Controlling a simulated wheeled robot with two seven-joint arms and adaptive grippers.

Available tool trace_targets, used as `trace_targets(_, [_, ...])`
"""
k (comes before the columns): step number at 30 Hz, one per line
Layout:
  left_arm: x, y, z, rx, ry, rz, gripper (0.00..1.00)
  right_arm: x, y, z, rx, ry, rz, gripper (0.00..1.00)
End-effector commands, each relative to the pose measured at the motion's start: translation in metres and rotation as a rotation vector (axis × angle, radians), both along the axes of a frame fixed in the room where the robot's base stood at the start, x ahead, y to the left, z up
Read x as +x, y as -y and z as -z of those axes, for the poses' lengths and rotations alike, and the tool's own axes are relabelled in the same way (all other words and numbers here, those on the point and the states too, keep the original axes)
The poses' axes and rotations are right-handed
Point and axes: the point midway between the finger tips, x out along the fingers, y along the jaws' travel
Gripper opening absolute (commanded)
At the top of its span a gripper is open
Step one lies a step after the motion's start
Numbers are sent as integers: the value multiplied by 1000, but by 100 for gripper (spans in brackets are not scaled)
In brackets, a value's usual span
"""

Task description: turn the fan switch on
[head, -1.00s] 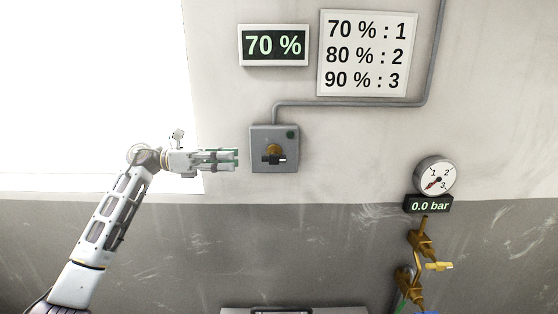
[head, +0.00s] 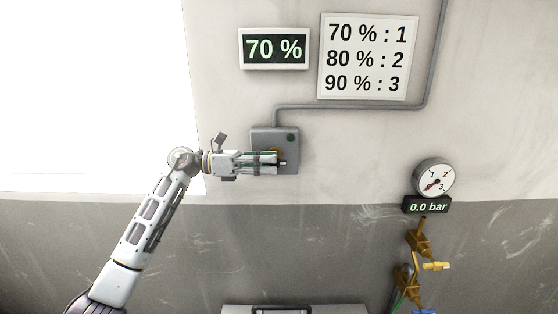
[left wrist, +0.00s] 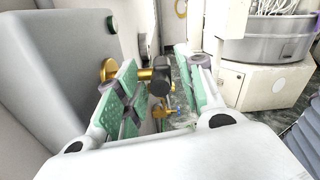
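The fan switch is a grey wall box (head: 288,134) with a dark green round spot and a brass stem carrying a black handle. In the left wrist view the box (left wrist: 65,60) is at the left and the black handle (left wrist: 160,80) sticks out on its brass stem (left wrist: 108,70). My left gripper (head: 272,163) is in front of the box and covers most of the handle in the head view. In the left wrist view its green-padded fingers (left wrist: 157,92) are apart, with the handle between them and gaps visible. My right gripper is not in view.
A display (head: 274,48) reads 70 %, beside a sign (head: 368,57) pairing 70, 80, 90 % with 1, 2, 3. At the right are a gauge (head: 434,177), a 0.0 bar display (head: 427,205) and brass valves (head: 420,244). A conduit runs above the box.

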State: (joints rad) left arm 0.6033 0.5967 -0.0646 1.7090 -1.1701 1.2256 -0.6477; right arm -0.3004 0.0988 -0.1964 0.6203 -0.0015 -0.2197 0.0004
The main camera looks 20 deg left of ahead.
Motion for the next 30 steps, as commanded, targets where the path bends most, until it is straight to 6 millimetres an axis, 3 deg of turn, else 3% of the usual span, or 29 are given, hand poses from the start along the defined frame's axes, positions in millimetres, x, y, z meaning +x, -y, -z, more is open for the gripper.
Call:
trace_targets(9, [8,28,-1,0,0,1,38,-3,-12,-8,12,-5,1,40])
trace_targets(21, [9,32,0,0,0,0,38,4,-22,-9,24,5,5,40])
trace_targets(30, [9,32,0,0,0,0,0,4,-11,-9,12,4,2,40])
